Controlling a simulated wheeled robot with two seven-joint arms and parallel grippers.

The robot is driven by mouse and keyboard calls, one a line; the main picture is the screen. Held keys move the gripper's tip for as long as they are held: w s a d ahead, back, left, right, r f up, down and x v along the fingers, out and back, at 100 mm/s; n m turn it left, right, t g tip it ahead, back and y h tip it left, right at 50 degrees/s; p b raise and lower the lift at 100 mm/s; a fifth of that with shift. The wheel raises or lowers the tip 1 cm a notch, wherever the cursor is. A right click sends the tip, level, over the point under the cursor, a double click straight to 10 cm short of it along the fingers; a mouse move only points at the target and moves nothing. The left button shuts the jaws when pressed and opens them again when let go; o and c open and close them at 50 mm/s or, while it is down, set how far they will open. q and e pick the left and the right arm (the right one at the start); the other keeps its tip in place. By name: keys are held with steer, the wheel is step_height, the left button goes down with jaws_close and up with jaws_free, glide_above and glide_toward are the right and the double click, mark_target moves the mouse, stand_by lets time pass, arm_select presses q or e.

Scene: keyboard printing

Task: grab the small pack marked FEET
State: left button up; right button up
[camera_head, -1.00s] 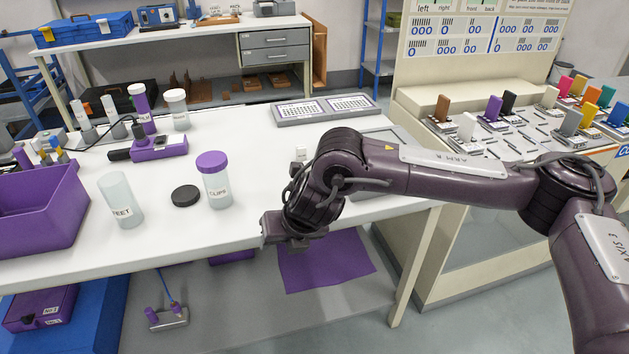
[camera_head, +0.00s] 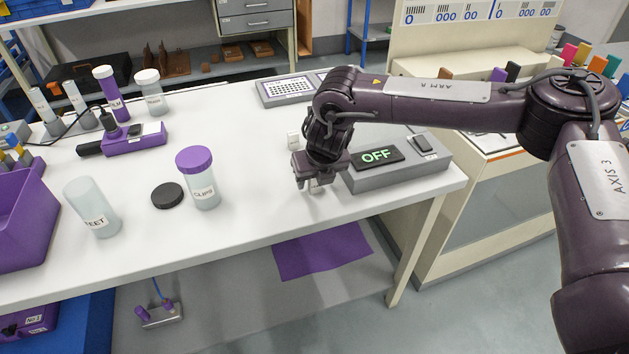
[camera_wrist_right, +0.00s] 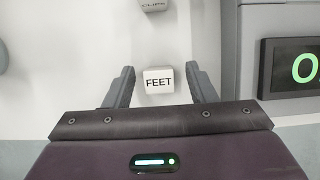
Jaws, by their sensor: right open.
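The small white pack marked FEET (camera_wrist_right: 158,80) lies on the white table in the right wrist view, between my two fingers with a gap on each side. In the head view the pack (camera_head: 314,187) shows only partly, just under the gripper. My right gripper (camera_head: 312,182) is open and points down at the table; its fingers also show in the wrist view (camera_wrist_right: 162,72). I cannot tell the exact height of the fingertips above the table. My left gripper is not in view.
A second small pack marked CLIPS (camera_wrist_right: 152,5) lies beyond. A grey box with an OFF display (camera_head: 399,170) stands close to the right of the gripper. An open clear FEET jar (camera_head: 92,205), a black lid (camera_head: 167,195) and a purple-lidded CLIPS jar (camera_head: 203,185) stand left.

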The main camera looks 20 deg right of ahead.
steer(key=shift+w+f, duration=0.15)
steer(key=shift+f, duration=0.2)
steer(key=shift+c, duration=0.3)
steer(key=c, duration=1)
